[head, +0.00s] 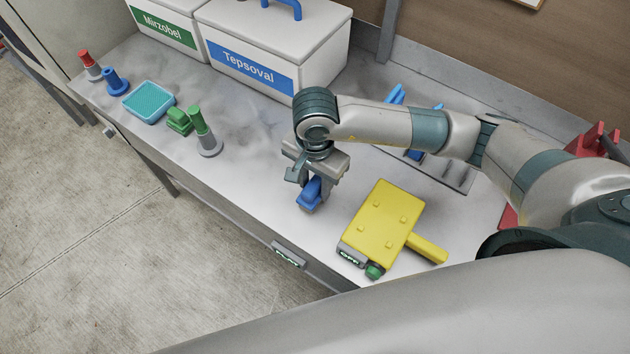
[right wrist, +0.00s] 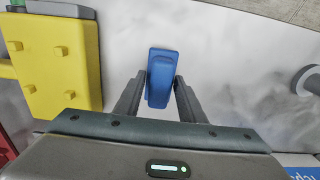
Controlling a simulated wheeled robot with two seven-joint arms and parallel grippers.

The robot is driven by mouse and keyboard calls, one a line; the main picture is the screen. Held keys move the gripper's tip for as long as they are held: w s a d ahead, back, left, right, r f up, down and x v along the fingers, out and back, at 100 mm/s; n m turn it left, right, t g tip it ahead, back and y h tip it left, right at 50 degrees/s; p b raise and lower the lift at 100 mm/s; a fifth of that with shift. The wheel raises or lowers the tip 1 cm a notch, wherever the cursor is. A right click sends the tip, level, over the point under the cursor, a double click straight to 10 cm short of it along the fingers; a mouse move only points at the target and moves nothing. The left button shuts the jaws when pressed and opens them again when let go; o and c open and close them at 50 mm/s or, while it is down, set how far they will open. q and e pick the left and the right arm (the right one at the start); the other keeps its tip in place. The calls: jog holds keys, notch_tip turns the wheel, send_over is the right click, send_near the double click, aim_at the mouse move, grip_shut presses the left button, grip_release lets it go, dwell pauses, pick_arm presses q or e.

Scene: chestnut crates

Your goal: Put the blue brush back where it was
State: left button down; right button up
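The blue brush (head: 310,196) is a small blue block at the front-middle of the grey bench. My right gripper (head: 312,183) points down over it, with one finger on each side. In the right wrist view the brush (right wrist: 161,75) sits between the two fingertips (right wrist: 160,90), which look closed against its sides. Its underside is hidden, and I cannot tell whether it rests on the bench or is slightly raised. A similar green block (head: 180,121) stands farther left. My left gripper is not in view.
A yellow device (head: 383,220) lies right of the gripper. White boxes labelled Mirzobel (head: 166,26) and Tepsoval (head: 250,71) stand behind. A teal tray (head: 148,102), green-topped piece (head: 204,133), blue piece (head: 116,82) and red-topped piece (head: 90,66) stand left. Bench between is clear.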

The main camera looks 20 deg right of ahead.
aim_at(315, 182)
jog(key=shift+o, duration=1.4)
jog(key=shift+r+b, duration=0.45)
jog(key=shift+r, duration=0.35)
notch_tip(315, 182, up, 9)
jog(key=b, duration=0.3)
jog(key=shift+w+f, duration=0.1)
jog(key=shift+r, duration=0.85)
